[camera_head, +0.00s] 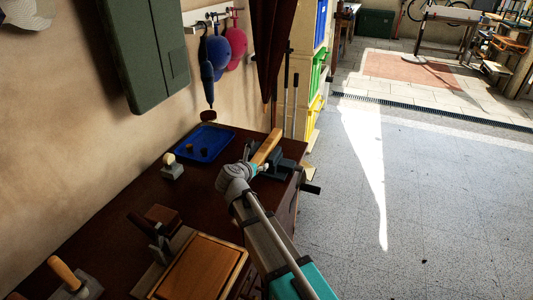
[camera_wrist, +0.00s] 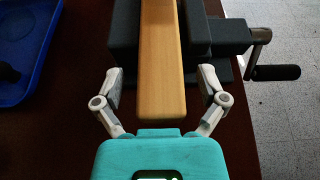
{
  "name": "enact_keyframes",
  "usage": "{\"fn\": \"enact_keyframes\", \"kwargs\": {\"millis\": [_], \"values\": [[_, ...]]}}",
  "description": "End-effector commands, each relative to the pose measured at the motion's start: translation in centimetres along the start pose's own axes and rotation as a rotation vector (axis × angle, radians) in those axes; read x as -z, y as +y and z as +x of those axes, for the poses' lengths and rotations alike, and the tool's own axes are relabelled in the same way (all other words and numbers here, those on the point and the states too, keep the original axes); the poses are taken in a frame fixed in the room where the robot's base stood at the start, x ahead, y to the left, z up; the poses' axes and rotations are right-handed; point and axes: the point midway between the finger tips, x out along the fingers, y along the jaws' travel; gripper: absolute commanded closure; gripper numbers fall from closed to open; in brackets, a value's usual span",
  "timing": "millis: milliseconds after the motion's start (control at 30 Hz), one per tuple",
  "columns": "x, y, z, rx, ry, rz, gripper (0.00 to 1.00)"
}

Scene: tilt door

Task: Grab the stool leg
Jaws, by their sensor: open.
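The stool leg (camera_wrist: 161,70) is a long light-wood bar. In the wrist view it runs away from me up the middle of the picture, between the dark jaws of a bench vise (camera_wrist: 125,35). In the head view the leg (camera_head: 267,147) lies at the far end of the workbench, tilted to the upper right. My gripper (camera_wrist: 163,82) is open, with one finger on each side of the leg's near end. Gaps show between both fingers and the wood. In the head view my wrist partly hides the vise (camera_head: 284,168).
The dark wooden workbench (camera_head: 135,205) carries a blue tray (camera_head: 205,143), a small wood-topped tool (camera_head: 172,168), a wooden box (camera_head: 200,268) and a trowel-like tool (camera_head: 70,280). The vise handle (camera_wrist: 274,72) sticks out right of the bench. The grey floor (camera_head: 420,200) is clear.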

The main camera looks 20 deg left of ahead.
Motion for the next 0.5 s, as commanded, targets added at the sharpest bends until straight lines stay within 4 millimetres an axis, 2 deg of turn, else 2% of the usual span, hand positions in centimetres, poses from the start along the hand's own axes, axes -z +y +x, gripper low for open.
{"fn": "enact_keyframes", "kwargs": {"millis": [133, 500], "values": [[0.03, 0.0, 1.1, 0.0, 0.0, 0.001, 0.09], [-0.04, -0.05, 1.12, 0.0, 0.0, 0.001, 0.09]]}}
